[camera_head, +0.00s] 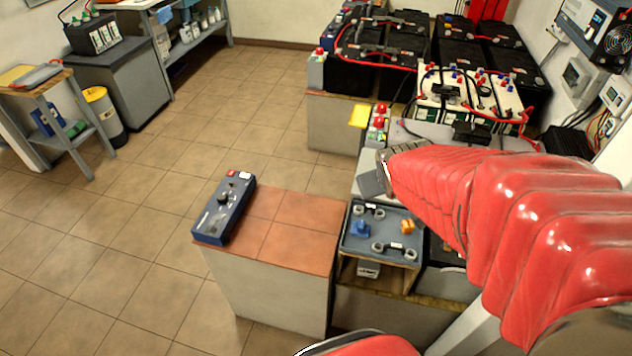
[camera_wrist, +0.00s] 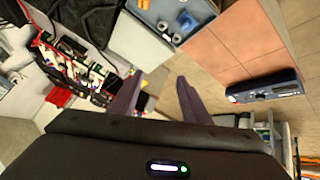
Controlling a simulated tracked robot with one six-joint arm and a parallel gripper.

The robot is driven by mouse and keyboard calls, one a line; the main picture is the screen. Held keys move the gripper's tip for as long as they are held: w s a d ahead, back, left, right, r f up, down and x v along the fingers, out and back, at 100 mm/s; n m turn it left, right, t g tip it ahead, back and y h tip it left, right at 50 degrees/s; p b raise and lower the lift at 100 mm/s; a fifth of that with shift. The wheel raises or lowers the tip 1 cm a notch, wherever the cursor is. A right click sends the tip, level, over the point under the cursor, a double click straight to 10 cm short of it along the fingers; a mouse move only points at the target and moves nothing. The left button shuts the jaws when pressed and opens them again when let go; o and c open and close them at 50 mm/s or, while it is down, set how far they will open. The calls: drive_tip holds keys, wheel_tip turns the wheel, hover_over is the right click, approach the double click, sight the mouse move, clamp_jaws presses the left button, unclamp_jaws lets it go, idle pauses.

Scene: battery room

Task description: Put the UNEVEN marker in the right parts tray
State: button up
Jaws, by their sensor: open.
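My gripper (camera_wrist: 155,92) shows in the wrist view as two dark purple fingers spread apart, with nothing between them. In the head view my red-sleeved arm reaches in from the right and its end is above the bench area; the fingers cannot be made out there. Below it is a blue-grey, tray-like top (camera_head: 377,226) with a blue piece (camera_head: 360,229), an orange piece (camera_head: 407,227) and several grey rings. It also shows at the top of the wrist view (camera_wrist: 160,22). I cannot read any UNEVEN marking, nor tell which thing is the marker or the right parts tray.
A blue meter box (camera_head: 224,208) lies on the left of the red-tiled counter (camera_head: 290,225), whose remaining top is bare. Black batteries (camera_head: 378,42) with red cables stand behind. A yellow piece (camera_head: 359,117) is near the back bench's edge. The left floor is open.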

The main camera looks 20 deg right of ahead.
drive_tip(key=s+a+r+y, duration=0.1)
drive_tip(key=s+a+r, duration=0.3)
drive_tip(key=a, duration=0.4)
drive_tip(key=s+a+r+g+y, duration=0.1)
drive_tip(key=s+a+r+y, duration=0.1)
drive_tip(key=s+a+r, duration=0.2)
drive_tip(key=s+a, duration=0.3)
drive_tip(key=a, duration=0.2)
drive_tip(key=shift+s+n+y, duration=0.3)
drive_tip(key=shift+r, duration=0.1)
